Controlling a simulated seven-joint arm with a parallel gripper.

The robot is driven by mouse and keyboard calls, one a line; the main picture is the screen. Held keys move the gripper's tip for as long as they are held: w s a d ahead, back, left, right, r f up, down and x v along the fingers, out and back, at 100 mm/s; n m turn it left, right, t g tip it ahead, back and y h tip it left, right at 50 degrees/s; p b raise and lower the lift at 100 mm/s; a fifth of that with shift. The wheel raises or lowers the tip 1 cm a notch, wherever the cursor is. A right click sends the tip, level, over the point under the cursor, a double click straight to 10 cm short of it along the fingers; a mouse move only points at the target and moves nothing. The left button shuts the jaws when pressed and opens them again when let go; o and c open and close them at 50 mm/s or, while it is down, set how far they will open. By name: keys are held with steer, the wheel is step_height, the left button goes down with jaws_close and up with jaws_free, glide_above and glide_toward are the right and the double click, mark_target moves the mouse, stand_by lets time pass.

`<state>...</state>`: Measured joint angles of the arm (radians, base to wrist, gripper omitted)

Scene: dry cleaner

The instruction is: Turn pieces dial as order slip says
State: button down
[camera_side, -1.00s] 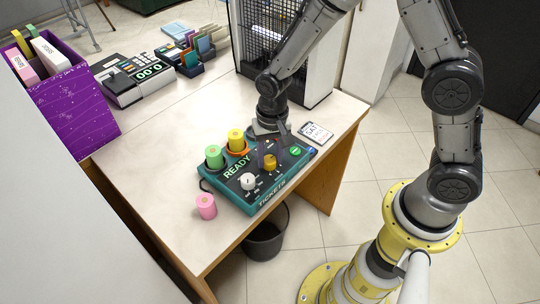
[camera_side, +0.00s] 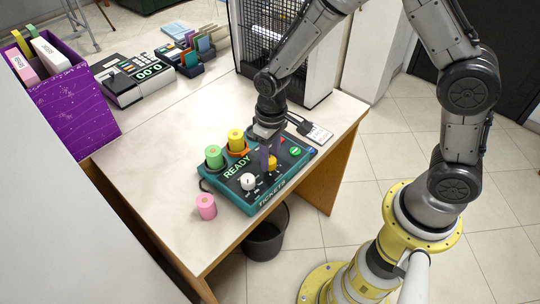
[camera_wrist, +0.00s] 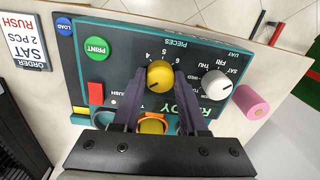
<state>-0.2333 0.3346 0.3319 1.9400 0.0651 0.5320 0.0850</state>
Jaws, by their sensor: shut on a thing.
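The yellow pieces dial (camera_wrist: 160,75) is on the teal ticket box (camera_side: 234,196), under the word PIECES. My gripper (camera_wrist: 158,80) points down at the box, its two dark fingers shut on the dial's sides. In the side view, the fingers partly hide the dial (camera_side: 272,163). A dark mark on the dial points toward the lower left in the wrist view; which number it indicates is unclear. The order slip (camera_wrist: 22,42) reads ORDER, SAT, 2 PCS, RUSH. It also lies beside the box in the side view (camera_side: 320,134).
A white day dial (camera_wrist: 216,85), green PRINT button (camera_wrist: 96,48), blue LOAD button (camera_wrist: 64,26) and red switch (camera_wrist: 96,93) are near the fingers. Green (camera_side: 214,156) and yellow (camera_side: 236,140) rolls stand on the box.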

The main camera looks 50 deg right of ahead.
mark_target(271, 157)
steer(key=shift+w+r+n, duration=0.1)
steer(key=shift+n, duration=0.5)
steer(key=shift+c, duration=2.2)
jaws_free()
step_height(271, 157, up, 14)
steer(key=shift+d, duration=0.25)
